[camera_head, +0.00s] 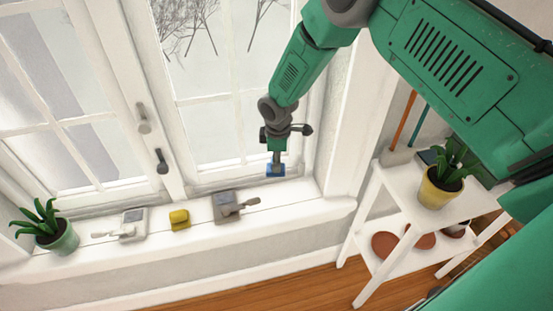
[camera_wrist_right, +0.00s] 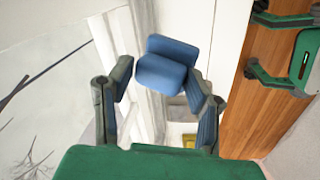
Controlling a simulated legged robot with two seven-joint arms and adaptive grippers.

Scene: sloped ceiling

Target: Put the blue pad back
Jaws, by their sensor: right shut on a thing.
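The blue pad (camera_head: 275,171) hangs from my right gripper (camera_head: 276,152), in front of the right window pane and a little above the sill in the picture. In the right wrist view the blue pad (camera_wrist_right: 170,66) sits between the fingertips of my right gripper (camera_wrist_right: 160,82), which is shut on it. A yellow pad (camera_head: 179,218) stands on the white windowsill (camera_head: 283,195). A grey block with a handled tool (camera_head: 226,206) is to its right, nearer the blue pad.
A pale block with a handled tool (camera_head: 131,226) and a potted plant (camera_head: 62,241) stand on the left of the sill. Window handles (camera_head: 161,160) stick out above it. A white shelf (camera_head: 385,190) with a yellow-potted plant (camera_head: 438,188) stands right. The sill's right end looks clear.

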